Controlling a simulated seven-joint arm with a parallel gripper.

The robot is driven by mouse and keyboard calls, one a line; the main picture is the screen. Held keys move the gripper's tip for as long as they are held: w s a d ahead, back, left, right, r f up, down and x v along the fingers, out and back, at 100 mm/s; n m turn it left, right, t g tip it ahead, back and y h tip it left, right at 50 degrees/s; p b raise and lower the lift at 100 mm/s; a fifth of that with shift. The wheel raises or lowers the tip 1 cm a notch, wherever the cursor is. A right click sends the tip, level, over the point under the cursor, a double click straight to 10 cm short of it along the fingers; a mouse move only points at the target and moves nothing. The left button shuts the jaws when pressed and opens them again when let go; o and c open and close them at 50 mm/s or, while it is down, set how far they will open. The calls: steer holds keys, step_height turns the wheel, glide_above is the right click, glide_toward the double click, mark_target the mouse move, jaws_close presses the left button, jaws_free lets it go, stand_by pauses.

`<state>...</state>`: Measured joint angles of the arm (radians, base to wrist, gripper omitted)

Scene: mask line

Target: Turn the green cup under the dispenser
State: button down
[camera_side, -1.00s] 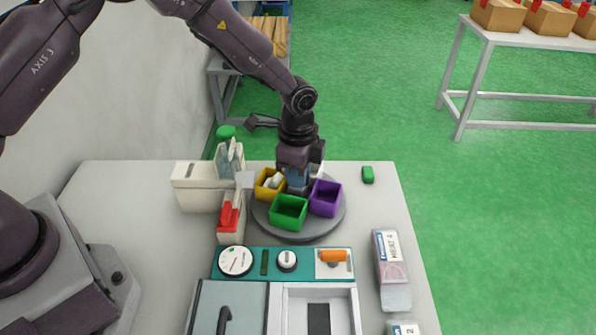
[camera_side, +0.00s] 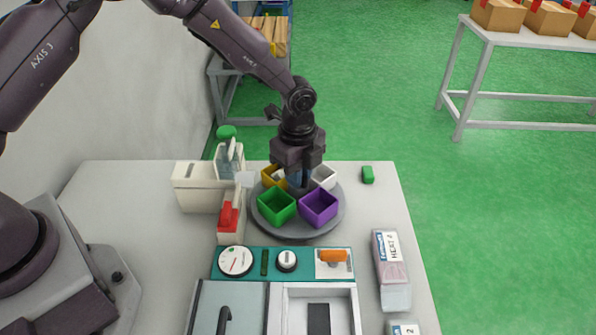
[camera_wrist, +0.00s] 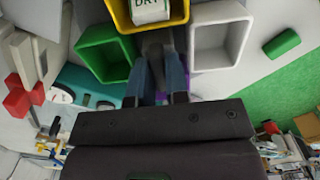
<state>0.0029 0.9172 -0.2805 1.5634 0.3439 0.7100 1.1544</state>
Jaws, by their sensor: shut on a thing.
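A round grey turntable (camera_side: 300,232) carries a green cup (camera_side: 276,206), a purple cup (camera_side: 318,207), a yellow cup (camera_side: 270,174) and a white cup (camera_side: 325,176). My gripper (camera_side: 298,182) points down at its middle. In the wrist view its fingers (camera_wrist: 165,92) are shut on the dark central knob (camera_wrist: 155,62). The green cup (camera_wrist: 103,52) looks empty there; the yellow cup (camera_wrist: 122,14) holds a white packet marked DRY (camera_wrist: 150,8). The cream dispenser (camera_side: 195,188) stands left of the turntable, its pale spout (camera_side: 246,179) nearest the yellow and green cups. The green cup is in front of the spout.
A red-and-white device (camera_side: 230,220) stands close at the turntable's left. A teal panel (camera_side: 300,273) with a dial and orange switch lies in front. A labelled packet (camera_side: 391,270) and a small green block (camera_side: 367,174) lie on the right. The table's right side is mostly clear.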

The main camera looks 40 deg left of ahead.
steer(key=shift+m, duration=4.4)
steer(key=c, duration=1.1)
jaws_free()
step_height(320, 180, up, 13)
steer(key=shift+r, duration=0.1)
